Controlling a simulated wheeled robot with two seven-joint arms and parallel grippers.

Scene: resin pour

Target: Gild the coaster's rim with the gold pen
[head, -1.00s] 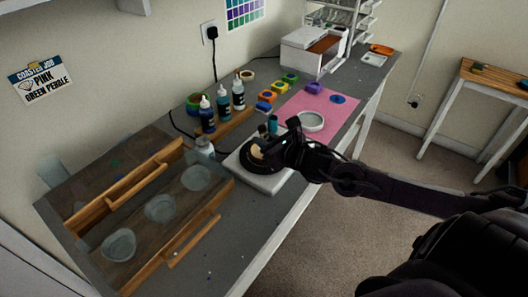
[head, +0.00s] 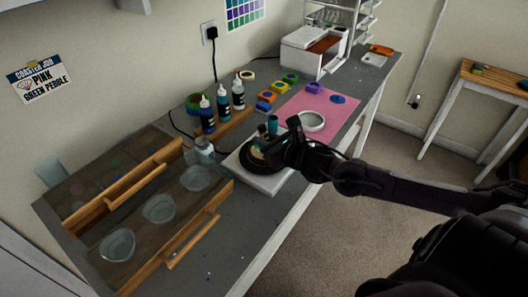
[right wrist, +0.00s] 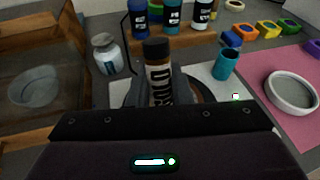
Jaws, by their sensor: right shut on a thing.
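The gold pen (right wrist: 158,75), a brown marker with a dark cap-like top and pale lettering, stands upright in the right wrist view. My right gripper (head: 277,153) is shut on it, above the round dark turntable (head: 249,168). The turntable sits on a white base (head: 270,187); its edge also shows in the right wrist view (right wrist: 203,88). A small pale greenish patch on the turntable, likely the coaster (head: 257,154), is mostly hidden by my gripper. I cannot tell whether the pen tip touches the rim. My left gripper is not in view.
A teal cup (right wrist: 226,64) stands just behind the turntable. A white round dish (head: 311,121) is on the pink mat (head: 345,115). Several dropper bottles (head: 222,104) stand behind, with a small white bottle (right wrist: 107,54) nearer. A wooden-railed tray (head: 137,205) with clear cups is left.

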